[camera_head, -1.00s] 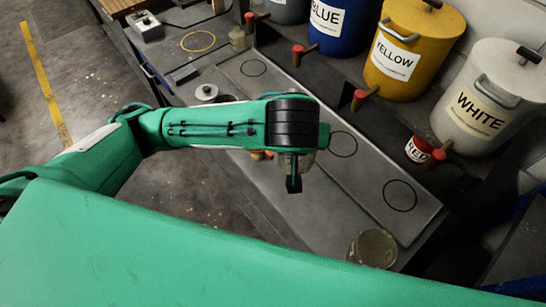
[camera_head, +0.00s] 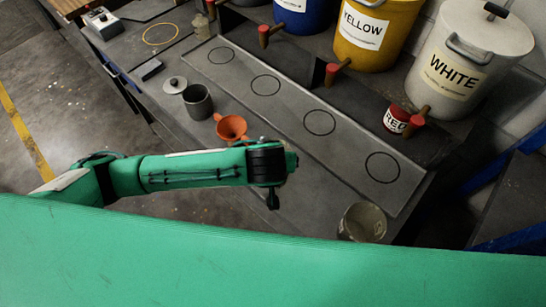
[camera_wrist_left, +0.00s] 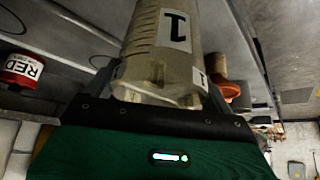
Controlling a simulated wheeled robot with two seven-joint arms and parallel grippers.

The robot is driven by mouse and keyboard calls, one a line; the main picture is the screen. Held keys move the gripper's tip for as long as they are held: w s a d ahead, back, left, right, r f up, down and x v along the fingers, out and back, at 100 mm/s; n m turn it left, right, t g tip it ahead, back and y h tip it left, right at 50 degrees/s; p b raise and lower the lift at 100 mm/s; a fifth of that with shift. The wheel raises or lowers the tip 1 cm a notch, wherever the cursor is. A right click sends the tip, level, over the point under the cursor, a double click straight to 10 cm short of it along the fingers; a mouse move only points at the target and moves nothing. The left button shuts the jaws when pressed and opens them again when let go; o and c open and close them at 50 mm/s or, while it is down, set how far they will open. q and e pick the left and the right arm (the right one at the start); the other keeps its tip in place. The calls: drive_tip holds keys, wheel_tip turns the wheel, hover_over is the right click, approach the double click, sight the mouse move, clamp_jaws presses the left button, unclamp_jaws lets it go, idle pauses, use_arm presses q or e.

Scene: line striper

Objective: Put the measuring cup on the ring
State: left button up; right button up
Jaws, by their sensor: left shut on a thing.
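An orange ring (camera_head: 160,34) is at the far left. The black rings look empty. My right gripper is not in view.
An orange funnel (camera_head: 231,127), a grey cup (camera_head: 198,101) and a lid (camera_head: 174,85) stand left of the strip. A red can (camera_head: 396,119) and the yellow (camera_head: 361,35) and white (camera_head: 470,57) buckets stand behind.

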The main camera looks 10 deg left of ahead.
use_arm(q)
drive_tip(key=shift+f, duration=0.75)
drive_tip(key=shift+f, duration=0.15)
drive_tip(key=o, duration=1.1)
drive_tip(key=shift+c, duration=0.2)
